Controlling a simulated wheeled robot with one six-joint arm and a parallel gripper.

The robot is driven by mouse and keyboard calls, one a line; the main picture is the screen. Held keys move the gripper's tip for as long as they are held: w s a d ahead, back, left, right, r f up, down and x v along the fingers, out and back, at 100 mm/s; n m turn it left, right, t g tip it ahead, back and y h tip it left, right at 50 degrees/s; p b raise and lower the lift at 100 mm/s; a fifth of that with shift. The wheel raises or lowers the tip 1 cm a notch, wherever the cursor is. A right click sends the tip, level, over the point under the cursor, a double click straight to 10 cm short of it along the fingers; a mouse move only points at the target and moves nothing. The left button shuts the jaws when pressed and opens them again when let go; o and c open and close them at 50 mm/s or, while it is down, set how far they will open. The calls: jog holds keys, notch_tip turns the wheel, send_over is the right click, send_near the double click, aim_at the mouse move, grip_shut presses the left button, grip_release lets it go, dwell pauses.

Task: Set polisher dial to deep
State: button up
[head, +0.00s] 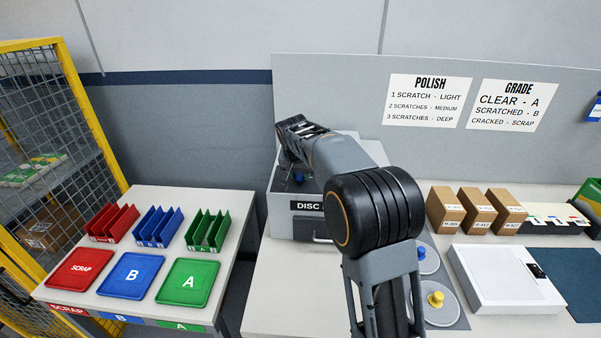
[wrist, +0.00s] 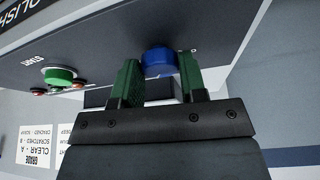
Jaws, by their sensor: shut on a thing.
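The polisher (head: 283,222) is a grey box on the table, with a plate reading "DISC" on its front, partly covered by my arm. In the wrist view its dark panel (wrist: 115,38) carries a round blue dial (wrist: 159,62). My gripper (wrist: 159,70) has its two green fingers on either side of the dial and is shut on it. A bit of blue also shows under my wrist in the head view (head: 299,178). The dial's marks and pointer are hidden, so its setting cannot be read. A green button (wrist: 60,76) marked "START" sits on the same panel.
A sign (head: 430,100) reads 1 scratch light, 2 medium, 3 deep. Discs with blue (head: 421,253) and yellow (head: 436,299) knobs lie right of my arm. Brown boxes (head: 479,211) and a white case (head: 505,280) stand further right. Coloured trays (head: 132,273) fill the left table.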

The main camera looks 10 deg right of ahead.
jog(key=m+h, duration=0.1)
jog(key=m, duration=0.2)
jog(key=m+g, duration=0.1)
jog(key=m, duration=0.1)
jog(key=shift+w+a+m+h, duration=0.15)
jog(key=shift+a+m+h, duration=0.05)
jog(key=shift+m+h, duration=0.2)
dwell(0.4)
jog(key=o, duration=0.9)
jog(key=shift+g, duration=0.3)
jog(key=v, duration=1.4)
jog(key=shift+f+p, duration=0.1)
jog(key=shift+p, duration=0.2)
